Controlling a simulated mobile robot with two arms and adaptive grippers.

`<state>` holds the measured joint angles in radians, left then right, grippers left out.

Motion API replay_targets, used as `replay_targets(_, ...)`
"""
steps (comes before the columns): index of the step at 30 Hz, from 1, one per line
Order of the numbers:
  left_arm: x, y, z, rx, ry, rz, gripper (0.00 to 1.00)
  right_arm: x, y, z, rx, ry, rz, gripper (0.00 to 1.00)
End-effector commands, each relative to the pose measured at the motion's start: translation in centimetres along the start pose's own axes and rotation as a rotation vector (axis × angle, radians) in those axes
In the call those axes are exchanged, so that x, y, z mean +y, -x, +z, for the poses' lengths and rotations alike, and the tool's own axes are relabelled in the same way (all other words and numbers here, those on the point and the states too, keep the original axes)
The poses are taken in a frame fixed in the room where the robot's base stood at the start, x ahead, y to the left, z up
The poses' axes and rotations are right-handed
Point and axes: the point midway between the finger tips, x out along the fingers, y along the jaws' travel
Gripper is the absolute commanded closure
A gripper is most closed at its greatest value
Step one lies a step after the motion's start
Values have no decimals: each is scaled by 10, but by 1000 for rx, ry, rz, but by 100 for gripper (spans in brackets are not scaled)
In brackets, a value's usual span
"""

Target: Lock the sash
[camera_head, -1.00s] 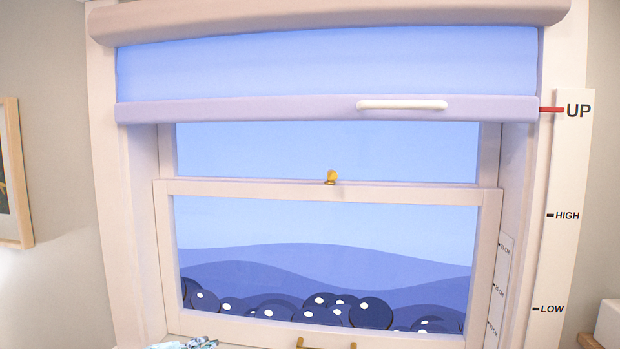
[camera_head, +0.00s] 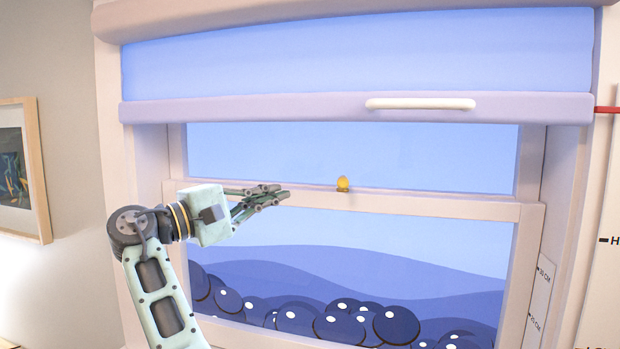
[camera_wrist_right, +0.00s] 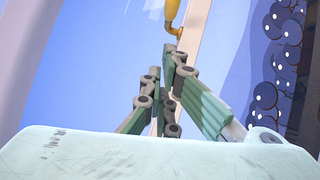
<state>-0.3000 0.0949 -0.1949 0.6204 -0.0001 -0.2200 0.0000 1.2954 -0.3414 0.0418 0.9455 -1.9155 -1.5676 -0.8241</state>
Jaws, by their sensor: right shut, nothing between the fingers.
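The brass sash lock (camera_head: 343,184) is a small yellow knob on a base, on the top rail of the lower sash (camera_head: 430,203). In the head view its knob stands up. In the right wrist view the yellow lock (camera_wrist_right: 174,14) is at the top edge, partly cut off, just beyond the fingers. My right gripper (camera_head: 284,194) is to the left of the lock, near rail height, shut and empty, with a gap between its tips and the lock. The gripper fingers also show in the right wrist view (camera_wrist_right: 165,62). My left gripper is out of view.
A raised blue blind with a thick lavender bottom bar (camera_head: 250,109) and white handle (camera_head: 420,103) hangs above the lock. A white scale strip (camera_head: 538,300) is on the right side of the frame. A framed picture (camera_head: 40,170) hangs on the left wall.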

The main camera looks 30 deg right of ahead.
Motion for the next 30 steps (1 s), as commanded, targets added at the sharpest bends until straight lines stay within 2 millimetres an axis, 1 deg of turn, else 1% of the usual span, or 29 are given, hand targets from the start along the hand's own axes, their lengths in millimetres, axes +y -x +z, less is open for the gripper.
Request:
replay_targets(1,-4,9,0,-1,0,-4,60,4,-14,1,-3,1,-2,100)
replay_targets(3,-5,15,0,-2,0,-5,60,3,-30,1,-4,1,-1,100)
replay_targets(5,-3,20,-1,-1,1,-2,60,4,-43,1,-3,1,-2,100)
replay_targets(6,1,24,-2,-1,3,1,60,4,-51,1,-3,1,-1,100)
replay_targets(7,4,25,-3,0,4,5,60,3,-56,2,-1,0,-1,100)
replay_targets(12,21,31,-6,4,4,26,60,1,-67,16,1,-1,-1,100)
replay_targets(14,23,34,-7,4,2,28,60,1,-70,20,2,-1,-1,100)
replay_targets(20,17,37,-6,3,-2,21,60,0,-78,27,2,0,0,100)
replay_targets(30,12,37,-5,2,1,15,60,-1,-78,28,2,0,0,100)
